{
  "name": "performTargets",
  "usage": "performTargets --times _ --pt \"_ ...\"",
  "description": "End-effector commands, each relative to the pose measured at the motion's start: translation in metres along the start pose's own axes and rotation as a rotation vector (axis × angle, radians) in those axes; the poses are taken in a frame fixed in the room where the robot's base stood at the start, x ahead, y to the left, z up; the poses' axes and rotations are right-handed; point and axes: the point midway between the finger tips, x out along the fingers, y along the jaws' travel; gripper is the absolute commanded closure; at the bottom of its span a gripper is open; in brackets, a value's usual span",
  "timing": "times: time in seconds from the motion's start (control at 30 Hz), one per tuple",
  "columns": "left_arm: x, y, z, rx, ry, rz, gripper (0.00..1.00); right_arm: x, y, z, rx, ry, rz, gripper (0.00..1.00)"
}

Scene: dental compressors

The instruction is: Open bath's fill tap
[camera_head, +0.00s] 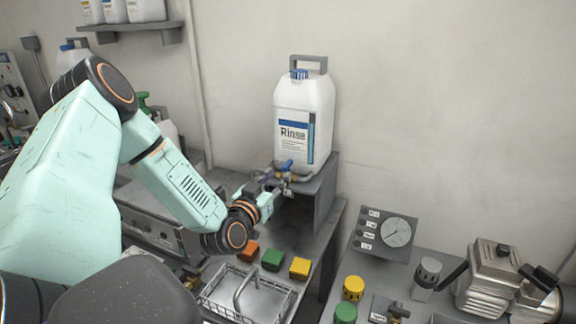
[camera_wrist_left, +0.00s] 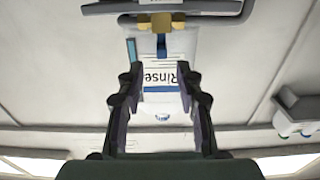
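A brass tap with a blue handle (camera_head: 287,165) is at the front foot of the white Rinse canister (camera_head: 290,115), on a grey stand; I take it for the fill tap. In the left wrist view, which is upside down, the blue handle (camera_wrist_left: 162,46) shows at the top. My left gripper (camera_head: 272,184) is just in front of and below the tap. In the wrist view its two dark fingers (camera_wrist_left: 161,76) are apart with nothing between them; I cannot tell whether they touch the tap. My right gripper is not in view.
A wire basket (camera_head: 250,295) is in the lower middle, behind it orange, green (camera_head: 272,259) and yellow blocks. A gauge panel (camera_head: 385,234) and metal equipment (camera_head: 490,278) stand at right. A shelf (camera_head: 130,30) with bottles is at upper left. The wall right of the canister is bare.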

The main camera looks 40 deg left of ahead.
Motion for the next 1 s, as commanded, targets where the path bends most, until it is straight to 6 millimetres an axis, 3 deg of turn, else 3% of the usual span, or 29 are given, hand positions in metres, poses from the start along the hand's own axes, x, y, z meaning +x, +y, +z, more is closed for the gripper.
performTargets --times 0.3,0.5,0.83,1.0 --pt "0.045 0.001 0.001 0.004 0.004 0.002 0.64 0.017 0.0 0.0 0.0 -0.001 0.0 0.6" --pt "0.065 0.001 0.001 0.002 0.002 0.002 0.64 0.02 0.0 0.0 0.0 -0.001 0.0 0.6" --pt "0.071 0.0 0.0 -0.001 0.001 0.001 0.64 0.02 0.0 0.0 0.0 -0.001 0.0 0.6" --pt "0.071 0.0 0.0 -0.001 0.001 0.001 0.78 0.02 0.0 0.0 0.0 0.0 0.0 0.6"
